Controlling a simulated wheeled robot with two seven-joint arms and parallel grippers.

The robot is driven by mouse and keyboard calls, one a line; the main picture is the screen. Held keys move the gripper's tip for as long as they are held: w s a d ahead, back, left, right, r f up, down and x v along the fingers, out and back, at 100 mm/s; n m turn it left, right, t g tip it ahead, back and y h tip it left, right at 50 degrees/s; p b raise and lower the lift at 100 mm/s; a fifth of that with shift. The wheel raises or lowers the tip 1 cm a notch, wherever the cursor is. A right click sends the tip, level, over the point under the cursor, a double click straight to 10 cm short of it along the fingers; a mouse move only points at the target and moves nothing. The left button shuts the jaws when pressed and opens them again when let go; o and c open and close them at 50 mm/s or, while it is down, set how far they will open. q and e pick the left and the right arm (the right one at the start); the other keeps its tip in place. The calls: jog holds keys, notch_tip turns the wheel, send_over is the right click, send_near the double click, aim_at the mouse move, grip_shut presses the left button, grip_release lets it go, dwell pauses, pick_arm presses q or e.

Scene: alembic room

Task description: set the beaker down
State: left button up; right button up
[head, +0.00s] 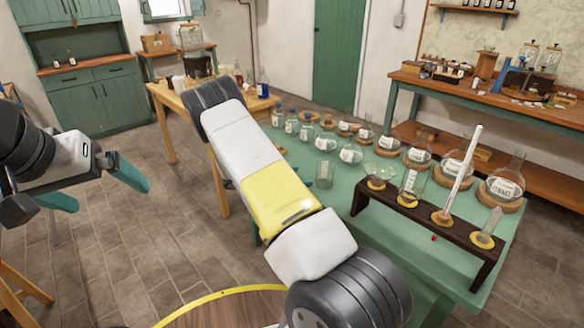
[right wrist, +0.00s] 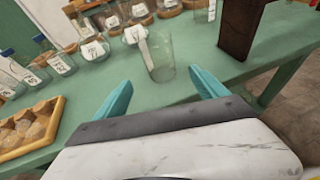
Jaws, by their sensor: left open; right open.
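A clear glass beaker (right wrist: 158,58) stands upright on the green table (right wrist: 193,42) in the right wrist view. My left gripper (head: 112,198) is open and empty over the floor at the left.
A dark wooden rack (head: 412,212) with glassware stands right of the beaker. Several labelled flasks (head: 351,154) stand behind it. A wooden tray (right wrist: 30,133) of corks lies at the left in the right wrist view. Bare tabletop lies around the beaker's near side.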

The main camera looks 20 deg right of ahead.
jog(key=s+a+r+m+t+y, duration=0.1)
jog(key=s+a+r+m+y, duration=0.4)
jog(key=s+r, duration=0.5)
jog(key=s+a+r+m+t+y, duration=0.1)
jog(key=s+a+r+m+y, duration=0.4)
jog(key=s+r, duration=0.5)
jog(key=s+a+r+m+t+y, duration=0.2)
jog(key=s+a+r+m+y, duration=0.4)
jog(key=s+r+m, duration=0.3)
jog(key=s+a+r, duration=0.1)
jog(key=s+r, duration=0.1)
jog(key=s, duration=0.2)
jog(key=shift+s+a, duration=0.25)
